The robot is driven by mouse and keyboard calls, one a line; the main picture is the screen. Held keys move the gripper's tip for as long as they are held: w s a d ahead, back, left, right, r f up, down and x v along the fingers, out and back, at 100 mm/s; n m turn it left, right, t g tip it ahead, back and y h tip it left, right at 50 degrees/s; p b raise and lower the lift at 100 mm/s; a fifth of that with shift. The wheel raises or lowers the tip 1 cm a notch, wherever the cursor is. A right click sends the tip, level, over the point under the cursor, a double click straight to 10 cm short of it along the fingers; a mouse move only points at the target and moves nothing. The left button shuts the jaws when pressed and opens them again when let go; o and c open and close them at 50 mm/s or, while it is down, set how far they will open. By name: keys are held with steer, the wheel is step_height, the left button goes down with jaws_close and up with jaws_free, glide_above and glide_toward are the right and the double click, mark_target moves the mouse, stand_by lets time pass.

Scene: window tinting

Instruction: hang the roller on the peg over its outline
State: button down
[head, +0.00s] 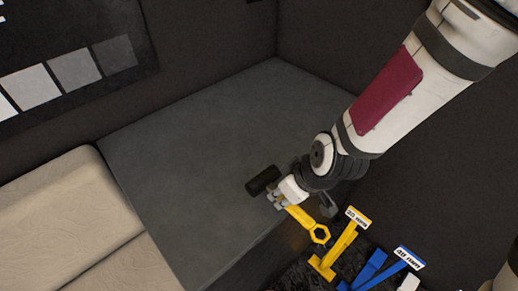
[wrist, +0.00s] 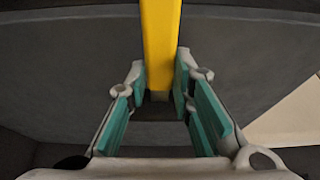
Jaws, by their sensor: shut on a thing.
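The roller has a black cylinder (head: 262,181) and a yellow handle (head: 300,214) that ends in a ring. My gripper (head: 283,194) is shut on the roller's yellow handle, close to the black cylinder, in the head view. In the wrist view the yellow handle (wrist: 161,45) stands between the green finger pads of my gripper (wrist: 160,82). The roller is over the right edge of the grey surface; its height above it is hard to tell. I see no peg or roller outline in either view.
Yellow and blue tools with white labels, one yellow (head: 340,246) and one blue (head: 385,268), stand in a dark holder at the lower right. A grey surface (head: 190,160) is bare. A beige cushioned seat (head: 65,215) lies left. A dark panel with grey swatches (head: 75,68) is upper left.

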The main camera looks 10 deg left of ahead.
steer(key=b, duration=0.6)
glide_above(268, 163)
steer(key=s+d, duration=0.1)
steer(key=s, duration=0.1)
steer(key=shift+w+d+f, duration=0.15)
steer(key=shift+w+f, duration=0.1)
steer(key=shift+f, duration=0.5)
steer(key=f+b, duration=0.2)
steer(key=f, duration=0.1)
steer(key=shift+w, duration=0.4)
steer(key=shift+f, duration=0.2)
steer(key=c, duration=1.8)
jaws_free()
steer(key=shift+f, duration=0.1)
steer(key=shift+c, duration=0.2)
steer(key=o, duration=0.4)
steer(key=p+v, duration=0.1)
steer(key=v, duration=1.3)
